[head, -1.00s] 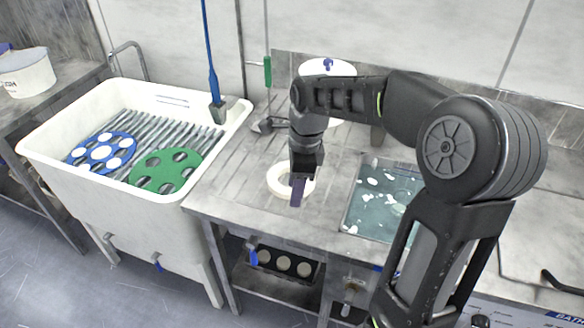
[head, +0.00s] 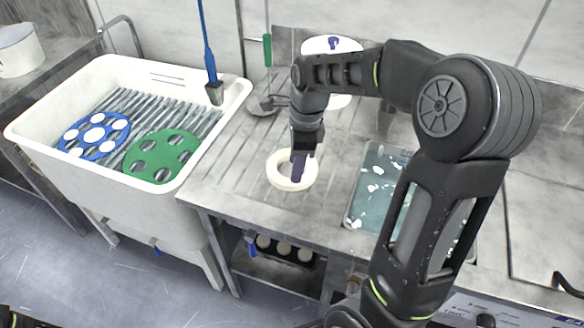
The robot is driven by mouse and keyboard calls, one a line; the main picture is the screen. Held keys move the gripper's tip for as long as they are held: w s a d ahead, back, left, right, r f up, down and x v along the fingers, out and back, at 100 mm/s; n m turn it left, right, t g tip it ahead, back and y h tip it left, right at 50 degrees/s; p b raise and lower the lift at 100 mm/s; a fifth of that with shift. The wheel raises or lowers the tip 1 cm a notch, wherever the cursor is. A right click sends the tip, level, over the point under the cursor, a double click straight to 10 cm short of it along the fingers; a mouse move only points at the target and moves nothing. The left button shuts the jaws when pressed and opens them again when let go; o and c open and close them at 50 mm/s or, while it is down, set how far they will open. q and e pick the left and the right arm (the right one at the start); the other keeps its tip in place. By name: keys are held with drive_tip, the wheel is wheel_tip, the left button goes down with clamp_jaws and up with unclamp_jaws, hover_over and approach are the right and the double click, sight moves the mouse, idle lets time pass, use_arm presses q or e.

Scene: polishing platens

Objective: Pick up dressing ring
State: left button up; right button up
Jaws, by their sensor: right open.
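The dressing ring (head: 276,183) is a cream-white ring lying flat on the grooved steel drainboard (head: 232,165). My right gripper (head: 298,172) points down over the ring, with its dark purple fingers in front of the ring's right part and central hole. The fingers hide part of the ring. The right gripper is open; I cannot tell whether the fingers touch the ring. My left gripper is not in view.
A white sink (head: 40,140) on the left holds a blue perforated disc (head: 82,148) and a green one (head: 178,143). A teal bath (head: 372,208) lies right of the ring. A metal ladle (head: 262,107) and a white round container (head: 341,101) are behind.

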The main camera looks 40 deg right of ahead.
sight(283, 183)
drive_tip(key=shift+f, duration=0.2)
drive_tip(key=f, duration=0.3)
drive_tip(key=f+p, duration=0.1)
drive_tip(key=f, duration=0.1)
drive_tip(key=shift+w+a, duration=0.1)
drive_tip(key=shift+a, duration=0.15)
drive_tip(key=shift+c, duration=0.5)
clamp_jaws()
drive_tip(key=shift+r, duration=0.1)
idle(1.0)
